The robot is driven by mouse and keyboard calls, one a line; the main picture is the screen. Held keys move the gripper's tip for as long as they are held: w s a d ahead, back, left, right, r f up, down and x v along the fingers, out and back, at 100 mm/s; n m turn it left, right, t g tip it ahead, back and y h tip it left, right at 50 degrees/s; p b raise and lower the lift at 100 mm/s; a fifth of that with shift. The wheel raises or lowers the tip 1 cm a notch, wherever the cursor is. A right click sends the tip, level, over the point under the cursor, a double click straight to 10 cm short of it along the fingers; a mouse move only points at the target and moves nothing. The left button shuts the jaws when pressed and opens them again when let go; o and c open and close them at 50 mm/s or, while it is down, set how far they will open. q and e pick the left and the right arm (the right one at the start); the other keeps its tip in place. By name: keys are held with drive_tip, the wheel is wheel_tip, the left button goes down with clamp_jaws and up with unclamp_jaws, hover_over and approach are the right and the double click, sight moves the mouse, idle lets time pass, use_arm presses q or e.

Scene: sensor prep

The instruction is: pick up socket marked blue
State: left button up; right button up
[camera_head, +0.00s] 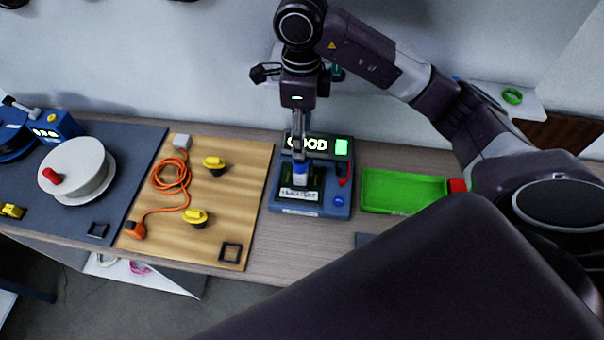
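A small white socket with a blue band (301,170) stands upright on the blue tester (308,211), whose display reads GOOD with a green light. My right gripper (308,150) comes down from above, pointing straight down. Its fingertips are at the top of the socket, but I cannot tell whether they are closed on it. My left gripper is not in view.
Left is a wooden board (205,245) with an orange cable (185,175) and yellow knobs (195,217). Further left, a white reel (78,172) rests on a dark mat (120,150).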

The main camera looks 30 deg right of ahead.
drive_tip(key=b, duration=0.4)
hover_over(300, 169)
drive_tip(key=w+d, duration=0.1)
wheel_tip(300, 169, down, 5)
drive_tip(key=shift+w+r, duration=0.15)
drive_tip(key=shift+r, duration=0.05)
drive_tip(key=shift+d+f+b, duration=0.1)
drive_tip(key=shift+f+b, duration=0.2)
drive_tip(key=shift+f+p, duration=0.65)
drive_tip(key=shift+f, duration=0.65)
drive_tip(key=shift+f+p, duration=0.35)
wheel_tip(300, 169, down, 4)
drive_tip(key=shift+w+r+p, duration=0.1)
drive_tip(key=shift+r+p, duration=0.1)
drive_tip(key=shift+p, duration=0.6)
drive_tip(key=shift+f, duration=0.4)
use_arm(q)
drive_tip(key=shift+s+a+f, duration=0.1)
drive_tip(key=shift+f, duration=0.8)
use_arm(e)
clamp_jaws()
